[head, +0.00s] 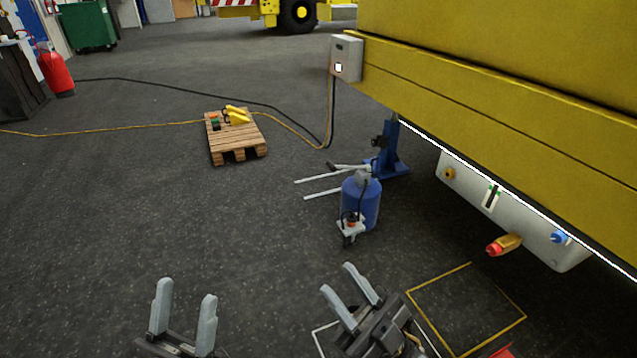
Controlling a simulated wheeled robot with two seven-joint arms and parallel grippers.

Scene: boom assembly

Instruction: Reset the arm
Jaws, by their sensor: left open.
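My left gripper (185,293) is at the lower left of the head view. Its two grey fingers point up and stand apart, with nothing between them. My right gripper (339,279) is at the bottom centre, tilted up and to the left. Its fingers are also apart and empty. Both are over the dark floor and away from the yellow boom (500,110), which fills the upper right. Most of both arms is out of the picture.
A grey tank (490,195) with a red-tipped fitting (502,245) and a blue one (560,237) hangs under the boom. A blue cylinder (362,203) stands near a blue jack (390,155). A pallet (236,140) and cables lie on the floor.

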